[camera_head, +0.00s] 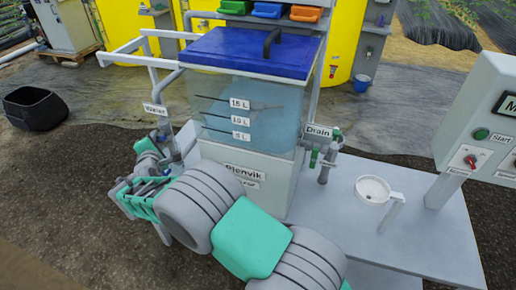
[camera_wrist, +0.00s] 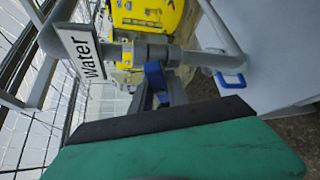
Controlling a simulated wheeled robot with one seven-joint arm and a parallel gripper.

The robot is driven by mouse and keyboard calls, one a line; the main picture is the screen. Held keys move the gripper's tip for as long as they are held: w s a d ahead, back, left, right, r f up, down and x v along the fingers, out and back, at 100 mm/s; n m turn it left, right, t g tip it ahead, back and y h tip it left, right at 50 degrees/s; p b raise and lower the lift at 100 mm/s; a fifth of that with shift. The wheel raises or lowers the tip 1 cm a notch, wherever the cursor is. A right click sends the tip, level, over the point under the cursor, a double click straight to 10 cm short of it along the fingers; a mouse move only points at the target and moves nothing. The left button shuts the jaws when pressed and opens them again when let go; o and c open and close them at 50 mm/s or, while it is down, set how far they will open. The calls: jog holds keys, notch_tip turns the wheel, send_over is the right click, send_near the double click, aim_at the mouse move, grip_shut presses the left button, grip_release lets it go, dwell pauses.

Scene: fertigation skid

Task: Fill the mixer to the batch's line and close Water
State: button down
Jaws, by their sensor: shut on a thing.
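The mixer (camera_head: 250,105) is a clear tank with a blue lid and marks for 15 L, 10 L and 5 L. Its lower part looks bluish, but I cannot tell the exact liquid level. The Water label (camera_head: 155,109) hangs on the pipe left of the tank and also shows in the wrist view (camera_wrist: 82,54). The Water valve's blue handle (camera_wrist: 155,77) runs down behind my finger pad. My gripper (camera_head: 146,186) is at this valve, left of the mixer, shut on the handle. My finger hides the handle's grasped end. The Drain valve (camera_head: 314,158) has a green handle, right of the tank.
A control box (camera_head: 485,120) with a green Start button and a red knob stands at the right. A white cup-like holder (camera_head: 373,190) is on the grey deck. Pipes (camera_head: 150,45) frame the tank's left side. A black tub (camera_head: 34,107) lies far left.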

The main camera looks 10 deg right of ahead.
jog(key=shift+d+f+m+t+b, duration=0.1)
jog(key=shift+f+m+t+b, duration=0.35)
jog(key=shift+b, duration=0.75)
jog(key=shift+f+m+b, duration=0.2)
jog(key=shift+m+b, duration=0.05)
jog(key=shift+b, duration=1)
jog(key=m+t+b, duration=0.2)
jog(key=b, duration=0.6)
jog(key=shift+r+m+y, duration=0.1)
jog(key=shift+m+y, duration=0.2)
jog(key=shift+r+m+t, duration=0.25)
jog(key=shift+r+m, duration=0.05)
jog(key=shift+r, duration=0.35)
jog(key=c, duration=1.2)
grip_release()
jog(key=shift+f, duration=0.1)
jog(key=shift+c, duration=0.2)
jog(key=shift+s+a+b, duration=0.25)
jog(key=shift+b, duration=0.1)
jog(key=s+a+b, duration=0.1)
jog(key=s+a, duration=0.2)
jog(key=s, duration=0.2)
jog(key=shift+s, duration=0.3)
